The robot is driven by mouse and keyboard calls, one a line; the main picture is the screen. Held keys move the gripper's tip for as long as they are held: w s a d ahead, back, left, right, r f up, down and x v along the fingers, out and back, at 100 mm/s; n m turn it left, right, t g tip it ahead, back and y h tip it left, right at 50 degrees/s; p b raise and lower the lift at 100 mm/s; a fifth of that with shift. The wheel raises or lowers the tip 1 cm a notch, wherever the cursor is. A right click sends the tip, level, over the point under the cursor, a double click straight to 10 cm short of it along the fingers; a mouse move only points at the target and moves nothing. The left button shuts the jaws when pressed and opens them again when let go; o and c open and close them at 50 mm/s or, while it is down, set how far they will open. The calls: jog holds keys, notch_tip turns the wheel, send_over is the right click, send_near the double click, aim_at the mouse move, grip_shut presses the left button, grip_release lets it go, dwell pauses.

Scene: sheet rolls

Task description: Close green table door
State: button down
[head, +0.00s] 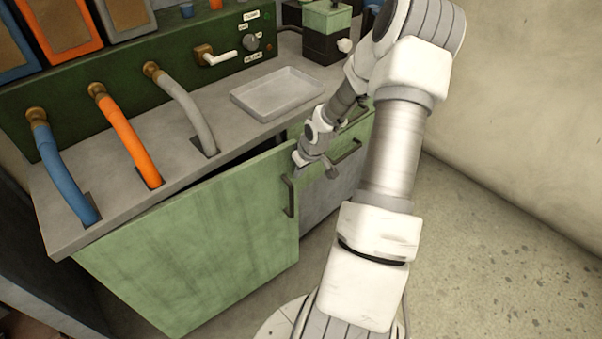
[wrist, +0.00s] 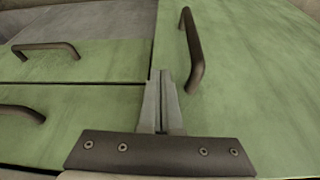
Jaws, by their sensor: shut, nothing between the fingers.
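The green table door (head: 200,245) stands ajar under the grey worktop, with a dark gap along its top edge. Its dark handle (head: 289,196) is upright near the free right edge. The door (wrist: 250,75) fills the right of the wrist view, with its handle (wrist: 192,50) at the upper middle. My gripper (head: 316,172) is just right of the door's free edge in the head view, close to the handle. In the wrist view my gripper (wrist: 162,78) has its fingers together and empty, below and left of the handle. Whether it touches the door I cannot tell.
Green drawers with dark handles (head: 345,153) sit right of the door. The worktop (head: 120,195) carries blue, orange and grey hoses and a pale tray (head: 277,92). Open floor (head: 490,240) lies to the right, up to a wall.

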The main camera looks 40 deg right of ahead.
jog(key=shift+n, duration=0.4)
jog(key=w+p, duration=0.1)
jog(key=w, duration=0.3)
jog(key=shift+d+p, duration=0.15)
jog(key=shift+p, duration=0.25)
jog(key=shift+s, duration=0.15)
